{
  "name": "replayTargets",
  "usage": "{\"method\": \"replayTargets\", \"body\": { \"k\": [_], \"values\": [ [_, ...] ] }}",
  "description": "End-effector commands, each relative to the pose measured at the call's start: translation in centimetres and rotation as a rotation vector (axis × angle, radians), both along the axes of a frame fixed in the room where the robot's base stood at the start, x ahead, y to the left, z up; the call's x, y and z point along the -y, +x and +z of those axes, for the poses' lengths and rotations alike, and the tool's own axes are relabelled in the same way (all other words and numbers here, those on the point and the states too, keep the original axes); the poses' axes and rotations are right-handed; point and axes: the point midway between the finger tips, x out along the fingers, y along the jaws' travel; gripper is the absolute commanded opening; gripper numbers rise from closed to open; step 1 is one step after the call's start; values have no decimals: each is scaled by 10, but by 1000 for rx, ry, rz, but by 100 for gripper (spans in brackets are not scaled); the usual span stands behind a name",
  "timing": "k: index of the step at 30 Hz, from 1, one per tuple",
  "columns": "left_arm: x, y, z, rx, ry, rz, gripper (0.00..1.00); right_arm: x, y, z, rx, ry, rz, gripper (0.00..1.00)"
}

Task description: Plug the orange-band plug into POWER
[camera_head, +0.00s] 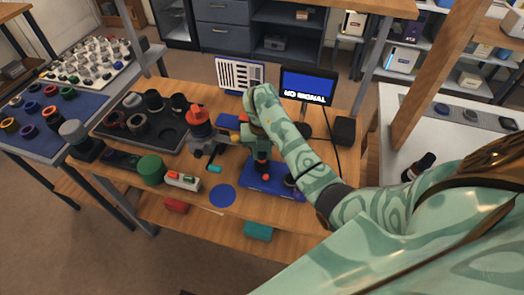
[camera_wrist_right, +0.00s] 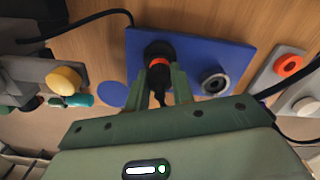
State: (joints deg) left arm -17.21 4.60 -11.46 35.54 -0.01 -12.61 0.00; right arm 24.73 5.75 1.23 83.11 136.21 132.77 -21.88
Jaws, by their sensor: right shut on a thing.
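My right gripper (camera_head: 262,160) reaches in from the right over the blue board (camera_head: 258,183). In the wrist view its fingers (camera_wrist_right: 160,80) are shut on a dark plug with an orange band (camera_wrist_right: 160,63). The plug is over the left part of the blue board (camera_wrist_right: 205,45); I cannot tell whether it touches the board. A grey ring (camera_wrist_right: 214,81) is on the board to its right. A grey block (camera_wrist_right: 265,78) with an orange ring (camera_wrist_right: 288,65) and a white round part lies further right. No POWER label is readable. My left gripper is not in view.
A red-topped device (camera_head: 200,118), a green cylinder (camera_head: 150,169) and a blue disc (camera_head: 222,196) stand left of the board. A dark parts tray (camera_head: 165,135) is further left. A screen (camera_head: 307,87) and a black box (camera_head: 343,131) are behind. Black cables cross the table.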

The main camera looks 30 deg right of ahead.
Motion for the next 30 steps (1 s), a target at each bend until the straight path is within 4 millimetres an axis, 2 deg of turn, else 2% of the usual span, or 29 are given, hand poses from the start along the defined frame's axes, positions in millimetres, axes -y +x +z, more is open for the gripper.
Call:
{"method": "replayTargets", "body": {
  "k": [30],
  "values": [
    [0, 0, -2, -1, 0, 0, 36, 0, 0, -7, 0, 0, -1, 0]
  ]
}}
